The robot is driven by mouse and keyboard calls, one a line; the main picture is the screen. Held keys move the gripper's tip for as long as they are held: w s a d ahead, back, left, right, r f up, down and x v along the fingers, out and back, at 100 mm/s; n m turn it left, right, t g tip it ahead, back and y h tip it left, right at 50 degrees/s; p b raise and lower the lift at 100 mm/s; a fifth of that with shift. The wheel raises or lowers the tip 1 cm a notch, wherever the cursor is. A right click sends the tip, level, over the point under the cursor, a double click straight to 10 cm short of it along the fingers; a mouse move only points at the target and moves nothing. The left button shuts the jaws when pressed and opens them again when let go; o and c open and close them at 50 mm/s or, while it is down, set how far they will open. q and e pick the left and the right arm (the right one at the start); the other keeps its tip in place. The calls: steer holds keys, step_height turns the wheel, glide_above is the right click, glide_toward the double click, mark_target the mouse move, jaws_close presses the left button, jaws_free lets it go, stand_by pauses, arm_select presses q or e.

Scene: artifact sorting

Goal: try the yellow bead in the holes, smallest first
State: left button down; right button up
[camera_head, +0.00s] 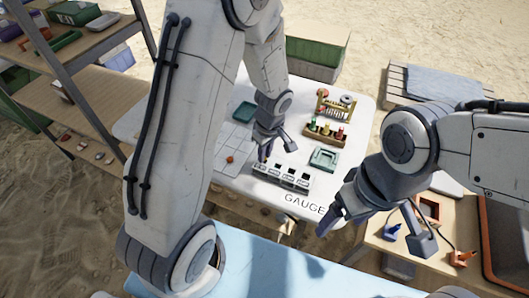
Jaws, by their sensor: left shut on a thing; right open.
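The gauge (281,180) is a pale block with a row of dark holes, at the front of the white table beside the word GAUGE. My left gripper (273,152) points down just behind the left end of the gauge. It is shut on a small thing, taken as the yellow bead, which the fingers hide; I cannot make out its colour. Whether it touches a hole is too small to tell. My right gripper (376,233) is open and empty, right of the gauge over the table's front right edge.
An orange-red bead (230,159) lies on the pale grid left of the gauge. A green square tray (324,158) and a rack of coloured vials (325,132) stand to the right. A teal tray (244,111) lies behind. Shelves (95,95) stand left.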

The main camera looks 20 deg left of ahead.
arm_select(q)
steer(key=shift+f+b, duration=0.15)
steer(key=shift+b, duration=0.6)
stand_by(1.6)
stand_by(0.3)
steer(key=shift+c, duration=1.7)
jaws_free()
steer(key=shift+r+p, duration=2.2)
steer(key=shift+r, duration=0.85)
